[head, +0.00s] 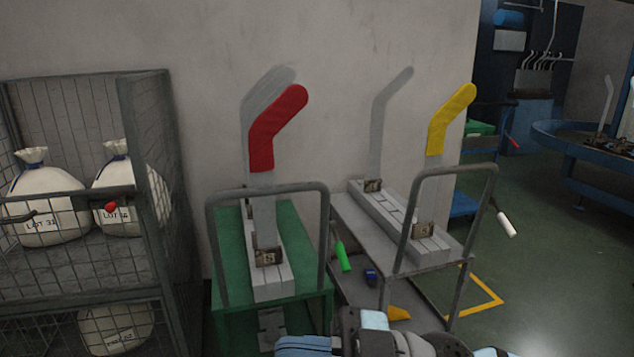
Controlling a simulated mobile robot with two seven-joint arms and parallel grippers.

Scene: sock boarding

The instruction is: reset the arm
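Only links of my arm show at the bottom edge of the head view, right of centre. No gripper fingers are in view, and I cannot tell which arm the links belong to. A red sock (272,127) covers the upper part of an upright, foot-shaped grey board (264,215) on the green cart (230,247). A yellow sock (448,120) covers the top of another board on the grey cart (400,262). A bare grey board (380,115) stands farther back on that cart.
A wire cage (155,150) at left holds white sacks (45,205). The carts' tube handles (327,250) stand up in front of me. A blue round table (580,150) stands at far right. The floor (560,260) at right is open.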

